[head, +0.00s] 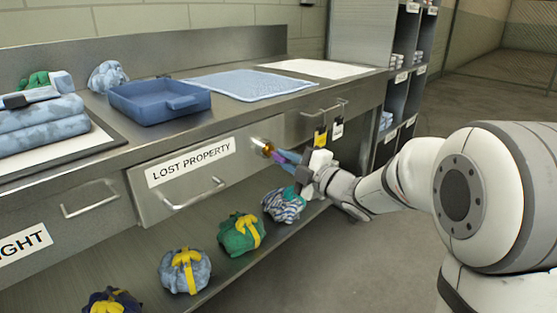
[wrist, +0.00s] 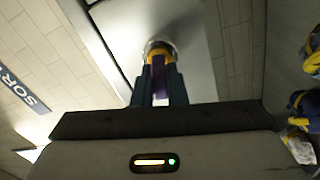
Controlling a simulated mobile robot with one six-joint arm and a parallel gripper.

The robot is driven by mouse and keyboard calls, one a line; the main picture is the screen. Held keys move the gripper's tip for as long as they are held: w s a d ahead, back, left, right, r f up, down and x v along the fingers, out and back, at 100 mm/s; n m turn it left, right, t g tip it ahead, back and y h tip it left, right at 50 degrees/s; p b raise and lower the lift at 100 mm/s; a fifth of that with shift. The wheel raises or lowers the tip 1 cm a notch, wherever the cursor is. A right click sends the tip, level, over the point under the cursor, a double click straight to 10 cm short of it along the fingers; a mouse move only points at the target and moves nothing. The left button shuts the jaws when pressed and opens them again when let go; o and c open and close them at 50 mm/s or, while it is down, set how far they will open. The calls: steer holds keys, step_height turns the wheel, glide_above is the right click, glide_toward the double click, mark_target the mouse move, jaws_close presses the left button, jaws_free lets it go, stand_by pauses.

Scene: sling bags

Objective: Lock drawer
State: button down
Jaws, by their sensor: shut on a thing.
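The drawer labelled LOST PROPERTY (head: 165,200) is set under the steel counter. Its front looks flush or nearly so; I cannot tell exactly. A round brass lock (head: 261,146) sits at the right end of the drawer front. My gripper (head: 283,156) is at the lock, shut on a purple key (head: 276,154). In the wrist view, the purple key (wrist: 158,76) stands between the fingers of my gripper (wrist: 159,85), its far end at the lock (wrist: 158,50). The key's tip is hidden, and its turn angle is unclear.
Two tagged keys (head: 328,135) hang from a rail right of the lock. Several tied bundles (head: 241,235) lie on the lower shelf beneath my gripper. Open floor lies at right.

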steer(key=shift+n, duration=1.4)
steer(key=c, duration=0.7)
jaws_free()
steer(key=shift+v, duration=3.5)
